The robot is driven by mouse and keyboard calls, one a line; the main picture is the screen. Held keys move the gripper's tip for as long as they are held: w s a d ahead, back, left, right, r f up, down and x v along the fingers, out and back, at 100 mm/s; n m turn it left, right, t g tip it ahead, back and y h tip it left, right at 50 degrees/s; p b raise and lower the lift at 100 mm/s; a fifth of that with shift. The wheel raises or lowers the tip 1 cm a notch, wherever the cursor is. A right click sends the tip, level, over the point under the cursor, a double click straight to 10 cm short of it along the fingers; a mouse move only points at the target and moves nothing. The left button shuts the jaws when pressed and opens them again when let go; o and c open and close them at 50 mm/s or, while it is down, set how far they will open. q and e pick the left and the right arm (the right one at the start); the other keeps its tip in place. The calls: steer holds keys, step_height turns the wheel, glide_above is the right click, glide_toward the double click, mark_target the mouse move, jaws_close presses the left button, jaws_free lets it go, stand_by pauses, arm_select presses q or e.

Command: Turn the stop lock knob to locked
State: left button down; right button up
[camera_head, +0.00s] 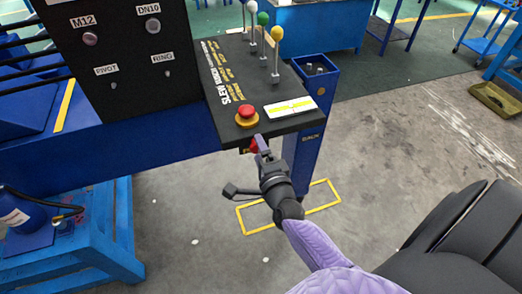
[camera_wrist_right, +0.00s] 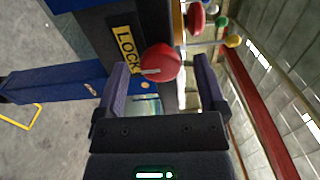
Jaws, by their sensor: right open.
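The stop lock knob (camera_wrist_right: 160,63) is red and round with a pale pointer mark, beside a yellow LOCK label (camera_wrist_right: 127,45) in the right wrist view. In the head view the red knob (camera_head: 254,146) shows just under the front edge of the black control panel, partly hidden by my gripper. My right gripper (camera_head: 262,146) is at the knob; in the wrist view its two open fingers (camera_wrist_right: 160,82) stand on either side of the knob. Contact with the knob cannot be told. My left gripper is not in view.
Above the knob, the panel carries a red mushroom button (camera_head: 246,113) on a yellow base and levers with white, green and yellow balls (camera_head: 276,34). A blue post (camera_head: 308,130) stands close to the right. A blue extinguisher (camera_head: 22,208) stands lower left.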

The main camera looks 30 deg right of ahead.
steer(key=v, duration=1)
steer(key=shift+d, duration=0.1)
steer(key=s+a+f+n+g+y+b, duration=0.2)
steer(key=f+n+b, duration=0.2)
steer(key=f, duration=0.6)
steer(key=s+a+f+n+g+y+b, duration=0.1)
steer(key=s+f+n+g+b, duration=0.2)
steer(key=f, duration=0.7)
steer(key=s+a+f+n+g+y+b, duration=0.15)
steer(key=f+n+b, duration=0.3)
steer(key=f, duration=0.45)
steer(key=s+f+n+g+b, duration=1)
steer(key=s+f+n, duration=0.2)
steer(key=s+f, duration=0.8)
step_height(320, 180, down, 3)
steer(key=shift+s+d+f, duration=0.15)
steer(key=shift+s+d, duration=0.2)
steer(key=shift+s, duration=0.05)
